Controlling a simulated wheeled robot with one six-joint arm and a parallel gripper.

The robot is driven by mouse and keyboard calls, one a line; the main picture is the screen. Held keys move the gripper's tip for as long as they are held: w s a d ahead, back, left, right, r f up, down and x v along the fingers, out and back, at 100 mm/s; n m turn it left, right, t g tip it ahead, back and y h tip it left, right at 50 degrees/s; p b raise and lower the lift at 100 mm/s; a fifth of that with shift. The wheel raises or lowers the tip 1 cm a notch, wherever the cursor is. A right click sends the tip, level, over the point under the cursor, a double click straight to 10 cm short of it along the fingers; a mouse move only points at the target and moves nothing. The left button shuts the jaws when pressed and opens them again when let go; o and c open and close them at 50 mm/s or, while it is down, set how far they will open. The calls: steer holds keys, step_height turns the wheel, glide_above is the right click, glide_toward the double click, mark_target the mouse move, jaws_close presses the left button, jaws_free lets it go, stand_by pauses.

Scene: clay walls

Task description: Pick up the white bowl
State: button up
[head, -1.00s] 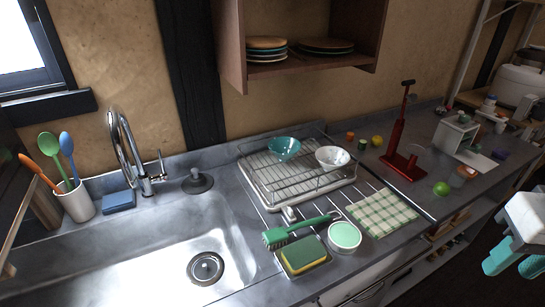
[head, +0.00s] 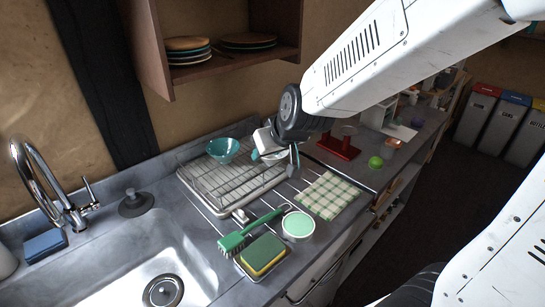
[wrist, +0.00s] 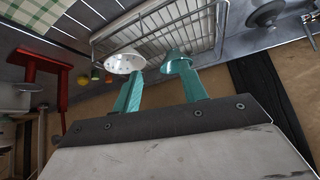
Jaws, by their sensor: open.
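The white bowl (wrist: 122,62) sits in the wire dish rack (head: 215,187), near its right end in the head view. In the head view my gripper (head: 274,159) hangs over that end and hides much of the bowl. In the wrist view my gripper (wrist: 160,71) is open, with its two teal fingers apart and pointing toward the rack. There the white bowl shows just beyond the left fingertip. I cannot tell whether they touch. A teal bowl (head: 222,150) stands in the rack to the left; it shows beyond the right finger in the wrist view (wrist: 175,60).
A checked cloth (head: 327,195), a round mint-topped tub (head: 298,225), a green brush (head: 236,241) and a sponge (head: 263,254) lie in front of the rack. A red stand (head: 340,148) is to the right. A shelf with plates (head: 188,45) hangs above; the sink is left.

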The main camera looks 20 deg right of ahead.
steer(key=w+f+t+h, duration=0.1)
steer(key=w+f, duration=0.2)
steer(key=w+d+f+t+h, duration=0.1)
steer(key=w+f+t, duration=0.1)
steer(key=w+f, duration=0.1)
steer(key=w+d+f+t+h, duration=0.1)
steer(key=w+f+h, duration=0.1)
steer(key=w+f, duration=0.2)
steer(key=shift+w, duration=0.4)
steer(key=shift+w+d+f+t+h, duration=0.15)
steer(key=shift+w+f+t+h, duration=0.15)
steer(key=shift+w+f, duration=0.05)
steer(key=x, duration=0.7)
steer(key=shift+w+d, duration=0.1)
steer(key=shift+w, duration=0.15)
jaws_close()
